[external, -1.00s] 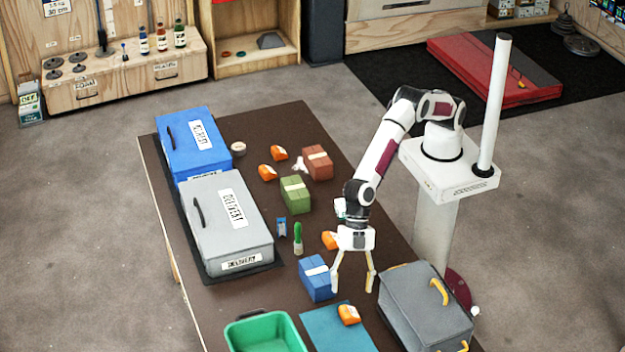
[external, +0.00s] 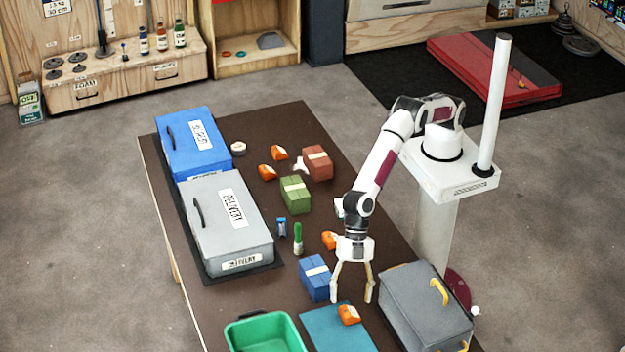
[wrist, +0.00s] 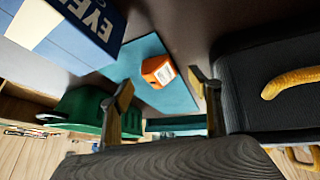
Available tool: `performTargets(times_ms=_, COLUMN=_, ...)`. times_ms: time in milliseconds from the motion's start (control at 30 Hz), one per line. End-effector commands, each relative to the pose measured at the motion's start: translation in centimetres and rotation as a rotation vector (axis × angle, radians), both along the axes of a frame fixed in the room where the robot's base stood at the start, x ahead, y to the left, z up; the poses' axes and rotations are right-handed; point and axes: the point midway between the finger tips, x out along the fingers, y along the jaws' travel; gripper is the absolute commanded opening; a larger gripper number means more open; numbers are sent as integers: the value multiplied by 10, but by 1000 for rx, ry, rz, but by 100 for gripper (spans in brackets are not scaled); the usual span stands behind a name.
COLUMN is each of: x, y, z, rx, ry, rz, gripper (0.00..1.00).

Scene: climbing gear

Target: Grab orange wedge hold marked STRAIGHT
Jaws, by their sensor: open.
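Several small orange holds lie on the brown table. One orange hold (external: 348,314) sits on the teal mat (external: 322,331) near the table's front. In the wrist view this orange hold (wrist: 158,70) shows a white label too small to read, on the teal mat (wrist: 183,101). Another orange hold (external: 329,240) is partly hidden behind my arm. Two more orange holds, one (external: 279,153) and another (external: 267,172), lie farther back. No marking is legible on any of them. My gripper (external: 353,297) is open and empty, pointing down above the table just behind the mat.
A blue brick-like block (external: 314,280) stands left of my gripper, and a dark grey case (external: 425,300) with yellow handles stands right. A green bin (external: 262,333) is front left. Grey (external: 225,225) and blue (external: 192,145) boxes line the left edge. Green and red blocks stand farther back.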

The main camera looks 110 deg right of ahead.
Motion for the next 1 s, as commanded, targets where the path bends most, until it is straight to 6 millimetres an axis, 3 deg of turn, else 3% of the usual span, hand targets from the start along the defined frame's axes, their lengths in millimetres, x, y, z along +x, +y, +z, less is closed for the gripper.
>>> performTargets(times_ms=500, x=11, y=21, z=-31, rx=-1, ry=1, rz=3, gripper=62)
performTargets(times_ms=1000, x=12, y=23, z=-34, rx=0, ry=0, rz=1, gripper=62)
